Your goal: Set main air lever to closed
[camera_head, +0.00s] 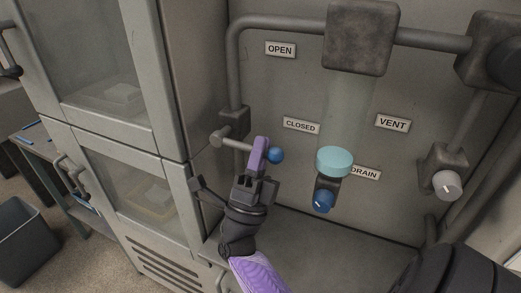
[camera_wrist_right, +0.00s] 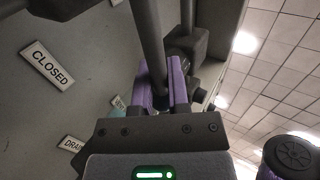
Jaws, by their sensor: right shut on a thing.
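The main air lever is a grey bar with a blue ball knob (camera_head: 276,155) on its end. It runs from the pivot at the pipe (camera_head: 232,122) toward the right, nearly level with a slight downward slope, just below the CLOSED label (camera_head: 301,125). The OPEN label (camera_head: 280,49) is higher up on the panel. My right gripper (camera_head: 260,150) has its purple fingers shut on the lever's bar, just left of the knob. In the right wrist view a grey bar runs down between the two fingers (camera_wrist_right: 162,85). My left gripper is not in view.
A teal-capped drain bowl (camera_head: 333,162) with a blue knob (camera_head: 323,201) is right of the lever. A VENT label (camera_head: 393,123) and a grey vent knob (camera_head: 447,185) are further right. A glass-door cabinet (camera_head: 105,90) stands close at left, with a bin (camera_head: 28,240) beyond.

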